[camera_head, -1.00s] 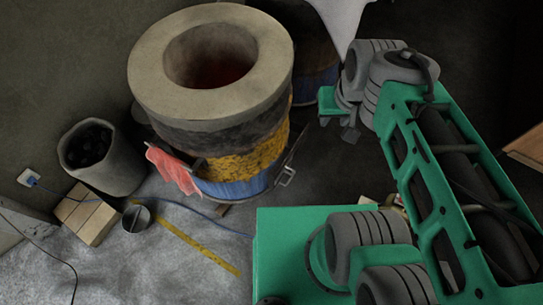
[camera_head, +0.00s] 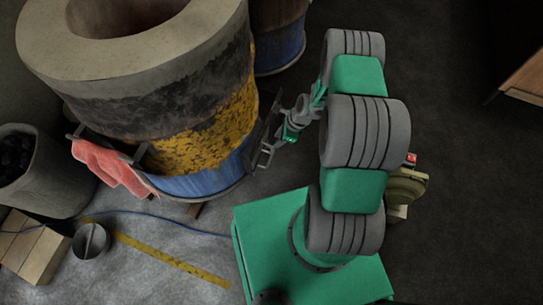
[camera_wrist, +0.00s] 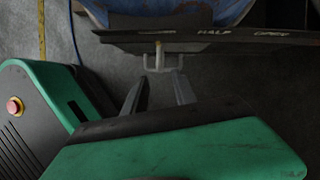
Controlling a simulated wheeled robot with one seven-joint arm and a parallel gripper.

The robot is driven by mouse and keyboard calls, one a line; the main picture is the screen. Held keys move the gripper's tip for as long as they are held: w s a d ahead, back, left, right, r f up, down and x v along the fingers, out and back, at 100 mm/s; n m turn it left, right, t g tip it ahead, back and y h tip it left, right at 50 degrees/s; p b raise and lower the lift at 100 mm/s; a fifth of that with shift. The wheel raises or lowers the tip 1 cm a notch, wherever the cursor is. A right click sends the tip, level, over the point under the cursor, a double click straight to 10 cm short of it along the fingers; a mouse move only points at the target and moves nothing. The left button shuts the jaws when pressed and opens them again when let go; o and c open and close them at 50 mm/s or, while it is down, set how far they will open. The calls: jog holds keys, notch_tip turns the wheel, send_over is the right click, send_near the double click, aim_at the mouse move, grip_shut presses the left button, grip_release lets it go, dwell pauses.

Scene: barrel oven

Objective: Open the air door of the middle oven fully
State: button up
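The middle oven (camera_head: 200,130) is a barrel with a concrete rim, a yellow-and-black worn wall and a blue lower band. A dark metal strip (camera_wrist: 245,37) runs along its front in the wrist view, marked HALF and OPEN, with a fainter word at left. The air door's grey U-shaped handle (camera_wrist: 162,58) sticks out below the strip, left of HALF; it also shows in the head view (camera_head: 266,155). My gripper (camera_wrist: 161,82) is open, its two fingers pointing at the handle. Contact cannot be told. In the head view my gripper (camera_head: 279,138) is beside the handle.
A red cloth (camera_head: 108,165) hangs on the oven's left side. A second blue barrel (camera_head: 280,50) stands behind. A coal bin (camera_head: 40,180), wood blocks (camera_head: 35,245) and a small metal bucket (camera_head: 91,240) are at left. A beige blower (camera_head: 405,188) is behind my arm. Floor at right is clear.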

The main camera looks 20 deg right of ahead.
aim_at(271, 148)
jog(key=b+x, duration=0.2)
jog(key=x, duration=0.6)
jog(key=shift+s+f, duration=0.1)
jog(key=shift+f, duration=0.15)
jog(key=shift+c, duration=0.4)
jog(key=c, duration=0.6)
grip_shut()
jog(key=shift+s+a, duration=0.1)
